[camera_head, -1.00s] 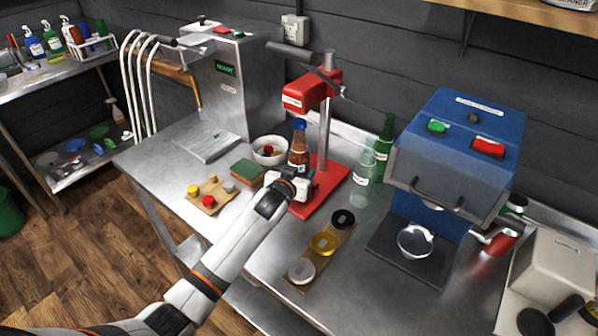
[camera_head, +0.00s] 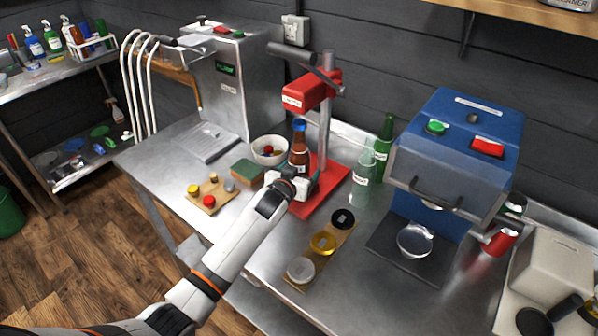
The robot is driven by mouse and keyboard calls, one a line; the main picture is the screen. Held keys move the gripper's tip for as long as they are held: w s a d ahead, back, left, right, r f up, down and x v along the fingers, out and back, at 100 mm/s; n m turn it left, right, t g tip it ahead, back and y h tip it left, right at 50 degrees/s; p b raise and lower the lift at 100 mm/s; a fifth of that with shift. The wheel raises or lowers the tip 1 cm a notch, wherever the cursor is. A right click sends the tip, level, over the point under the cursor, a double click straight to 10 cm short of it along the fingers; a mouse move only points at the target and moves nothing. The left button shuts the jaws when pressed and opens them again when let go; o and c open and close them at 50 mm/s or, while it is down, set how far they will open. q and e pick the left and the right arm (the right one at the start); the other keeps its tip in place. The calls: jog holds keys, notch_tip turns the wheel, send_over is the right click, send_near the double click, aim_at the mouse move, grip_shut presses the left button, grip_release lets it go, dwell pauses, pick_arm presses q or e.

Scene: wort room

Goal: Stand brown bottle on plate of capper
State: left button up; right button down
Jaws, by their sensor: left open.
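The brown bottle (camera_head: 299,146), with a blue cap and a label, stands upright at the red capper (camera_head: 308,92), below its head. The red plate (camera_head: 333,180) of the capper lies flat on the steel table. My left gripper (camera_head: 302,184) is open, low in front of the bottle and over the plate's front left part. It hides the bottle's bottom, so I cannot tell exactly how the base sits on the plate. My right gripper is not in view.
A bowl (camera_head: 269,150), sponge (camera_head: 247,171) and sample board (camera_head: 210,196) lie left. A strip of round pots (camera_head: 322,243) is in front. A blue machine (camera_head: 455,150) stands right.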

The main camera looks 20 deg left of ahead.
pick_arm(q)
jog(key=shift+s+f, duration=0.1)
jog(key=shift+f, duration=0.05)
jog(key=b+v, duration=0.2)
jog(key=v, duration=1)
